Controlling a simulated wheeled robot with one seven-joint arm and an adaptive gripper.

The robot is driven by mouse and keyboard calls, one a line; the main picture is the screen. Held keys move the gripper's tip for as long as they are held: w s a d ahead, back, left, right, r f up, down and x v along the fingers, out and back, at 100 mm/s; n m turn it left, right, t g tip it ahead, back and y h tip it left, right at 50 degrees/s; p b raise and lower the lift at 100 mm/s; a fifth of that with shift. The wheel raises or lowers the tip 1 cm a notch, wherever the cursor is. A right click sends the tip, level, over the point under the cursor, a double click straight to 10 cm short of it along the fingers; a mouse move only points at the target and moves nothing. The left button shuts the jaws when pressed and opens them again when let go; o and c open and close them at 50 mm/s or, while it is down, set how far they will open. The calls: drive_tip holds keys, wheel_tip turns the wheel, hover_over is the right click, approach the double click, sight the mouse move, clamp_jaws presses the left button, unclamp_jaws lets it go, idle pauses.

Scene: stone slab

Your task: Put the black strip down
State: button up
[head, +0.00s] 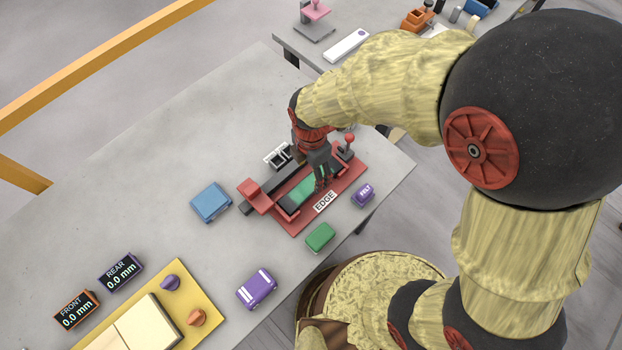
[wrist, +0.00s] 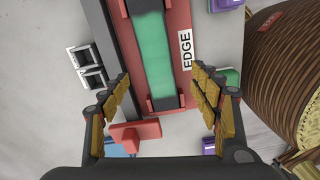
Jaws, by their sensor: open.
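A strip with black ends (wrist: 166,103) and a green middle (wrist: 155,55) lies lengthwise in a red holder (wrist: 181,40) marked EDGE. In the head view, its near-left black end (head: 288,204) and part of the green (head: 304,192) show; my gripper covers some of it. My gripper (wrist: 163,95) is open, its fingers apart on either side of the holder in the wrist view, with nothing held between them. In the head view my gripper (head: 322,182) is over the holder's right half. I cannot tell whether the fingertips touch anything.
A dark grey bar (wrist: 104,50) runs along the holder, with a red block (head: 257,195) at its end. A red-knobbed lever (head: 349,140) stands behind. Blue (head: 211,202), green (head: 320,237) and purple (head: 256,289) blocks lie around.

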sight(311, 183)
drive_tip(key=shift+a+n, duration=0.15)
drive_tip(key=shift+n, duration=0.65)
drive_tip(key=shift+f, duration=0.35)
drive_tip(key=f, duration=0.2)
drive_tip(key=f+b, duration=0.1)
drive_tip(key=f, duration=0.1)
drive_tip(key=f+b, duration=0.1)
drive_tip(key=f, duration=0.2)
drive_tip(key=shift+w+f, duration=0.1)
drive_tip(key=shift+w, duration=0.2)
clamp_jaws()
